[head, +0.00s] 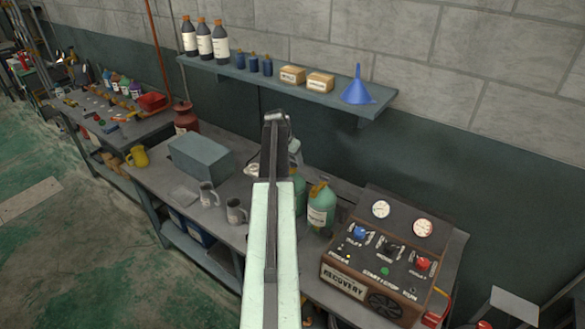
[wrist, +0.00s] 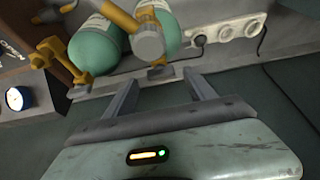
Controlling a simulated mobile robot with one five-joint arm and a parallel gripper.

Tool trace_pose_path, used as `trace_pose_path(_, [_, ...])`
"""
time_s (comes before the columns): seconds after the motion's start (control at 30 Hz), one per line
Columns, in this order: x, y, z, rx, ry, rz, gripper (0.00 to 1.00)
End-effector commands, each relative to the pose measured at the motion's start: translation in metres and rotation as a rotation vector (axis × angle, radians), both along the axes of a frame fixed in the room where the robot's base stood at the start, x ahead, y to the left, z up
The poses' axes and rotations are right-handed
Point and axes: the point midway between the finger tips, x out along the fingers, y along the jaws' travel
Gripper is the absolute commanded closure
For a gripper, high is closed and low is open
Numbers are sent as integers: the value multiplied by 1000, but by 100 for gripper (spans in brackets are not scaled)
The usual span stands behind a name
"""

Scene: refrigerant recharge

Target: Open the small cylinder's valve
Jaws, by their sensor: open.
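Two green cylinders with pale labels stand on the workbench. One (head: 321,209) shows beside my arm in the head view with a yellow valve (head: 318,189) on top; the other (head: 299,192) is mostly hidden behind my arm. In the wrist view, a left cylinder (wrist: 95,50) and a right cylinder (wrist: 167,28) lie beyond my gripper (wrist: 162,77), with yellow valve parts (wrist: 45,52) at left and a rounded yellow-grey part (wrist: 149,41) in front. I cannot tell which is the small one. My gripper is open and empty, its fingers apart from the cylinders.
The recovery machine (head: 372,258) with gauges and knobs stands right of the cylinders. Grey mugs (head: 236,212) and a grey box (head: 201,156) stand to the left. A wall shelf (head: 287,84) with bottles and a blue funnel (head: 358,88) runs above. Wall sockets (wrist: 232,30) are at the back.

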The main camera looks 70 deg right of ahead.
Motion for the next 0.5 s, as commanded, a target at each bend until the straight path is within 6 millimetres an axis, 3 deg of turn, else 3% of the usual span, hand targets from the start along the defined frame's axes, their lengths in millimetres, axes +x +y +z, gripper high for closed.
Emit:
trace_pose_path(0.07, [-1,-5,-15,0,0,0,36])
trace_pose_path(0.33, [-1,-5,-13,0,0,1,36])
trace_pose_path(0.37, [-1,-5,-13,0,0,1,42])
trace_pose_path(0.5, [-1,-5,-13,0,0,1,81])
